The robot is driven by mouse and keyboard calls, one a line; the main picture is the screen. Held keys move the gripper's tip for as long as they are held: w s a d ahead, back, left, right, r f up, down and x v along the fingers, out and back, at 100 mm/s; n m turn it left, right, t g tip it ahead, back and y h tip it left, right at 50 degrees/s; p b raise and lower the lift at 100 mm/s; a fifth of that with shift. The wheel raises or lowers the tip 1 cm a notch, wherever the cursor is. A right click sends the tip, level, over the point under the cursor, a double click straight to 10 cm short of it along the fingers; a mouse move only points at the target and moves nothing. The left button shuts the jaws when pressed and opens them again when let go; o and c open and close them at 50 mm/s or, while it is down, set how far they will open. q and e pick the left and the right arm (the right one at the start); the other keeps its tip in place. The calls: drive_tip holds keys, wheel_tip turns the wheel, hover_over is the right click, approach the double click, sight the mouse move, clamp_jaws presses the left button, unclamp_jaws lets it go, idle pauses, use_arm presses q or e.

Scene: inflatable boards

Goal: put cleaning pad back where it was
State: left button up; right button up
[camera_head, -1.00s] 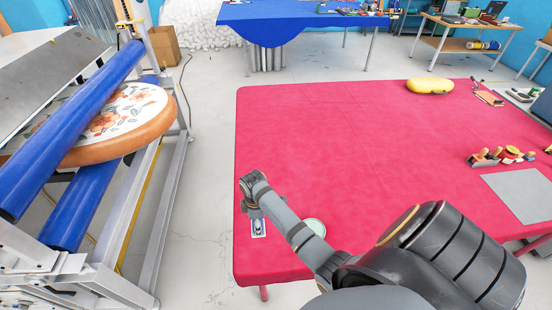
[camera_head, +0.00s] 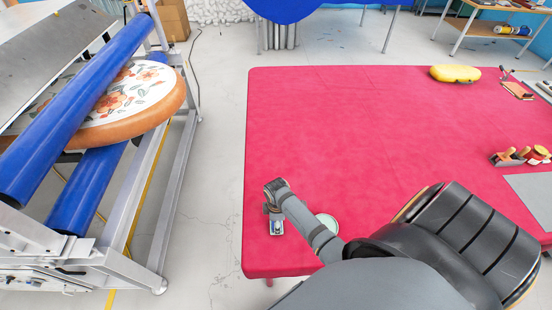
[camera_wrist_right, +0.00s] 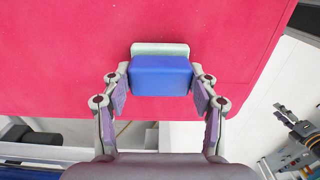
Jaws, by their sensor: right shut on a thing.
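The cleaning pad appears in the right wrist view as a blue block (camera_wrist_right: 160,75) with a pale layer (camera_wrist_right: 160,48) along its far side. My right gripper (camera_wrist_right: 160,84) has a finger on each side of it and is shut on it. In the head view my right gripper (camera_head: 274,208) is over the near left part of the red table (camera_head: 330,130). A small pale and blue piece (camera_head: 277,229) shows just below it, which looks like the same pad. I cannot tell whether the pad touches the cloth. My left gripper is not in view.
A pale round dish (camera_head: 326,222) is right of the gripper, partly behind my arm. A yellow case (camera_head: 455,73) and wooden-handled tools (camera_head: 520,156) lie farther right. A roller machine (camera_head: 75,110) holding a flowered board (camera_head: 135,95) stands left. The table's middle is clear.

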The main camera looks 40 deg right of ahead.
drive_tip(key=o, duration=1.1)
drive_tip(key=shift+s+f, duration=0.1)
drive_tip(key=shift+f, duration=0.05)
drive_tip(key=shift+o, duration=0.6)
drive_tip(key=shift+d, duration=0.1)
drive_tip(key=shift+r, duration=0.2)
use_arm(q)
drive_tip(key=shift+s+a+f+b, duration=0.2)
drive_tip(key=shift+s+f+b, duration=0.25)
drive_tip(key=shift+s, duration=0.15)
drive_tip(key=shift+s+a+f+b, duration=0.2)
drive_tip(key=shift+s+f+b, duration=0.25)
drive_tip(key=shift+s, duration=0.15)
use_arm(e)
wheel_tip(320, 180, up, 12)
